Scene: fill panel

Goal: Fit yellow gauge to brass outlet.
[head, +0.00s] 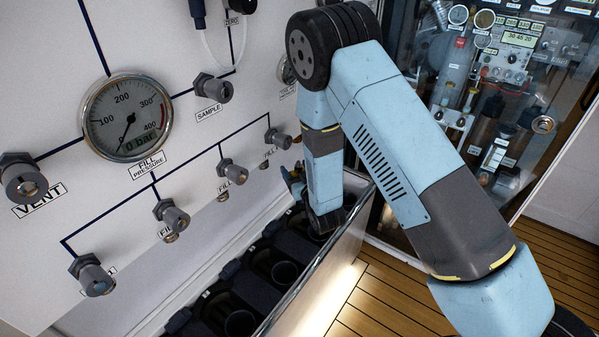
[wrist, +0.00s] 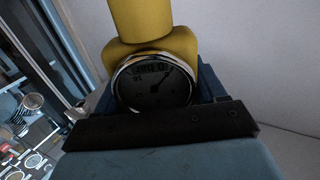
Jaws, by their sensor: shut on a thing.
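The yellow gauge (wrist: 155,82) fills the upper middle of the wrist view, with a round dark dial in a bright rim and a yellow body above it. My gripper (wrist: 157,98) is shut on it, with blue jaw parts on both sides. In the head view my gripper (head: 293,183) is beside the panel's far fill fittings, partly hidden by my arm; I cannot make out the gauge there. Small brass-coloured outlets sit below the fill valves, one (head: 171,237) near the middle and one (head: 240,178) farther right. I cannot tell which is the task's brass outlet.
The white panel carries a large fill-pressure gauge (head: 128,117), a vent valve (head: 22,178) and a sample valve (head: 212,88). A dark rack (head: 232,285) with round wells stands below it, with a metal rail. A glass-fronted cabinet (head: 500,90) is at right. Wooden floor (head: 400,312) is open.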

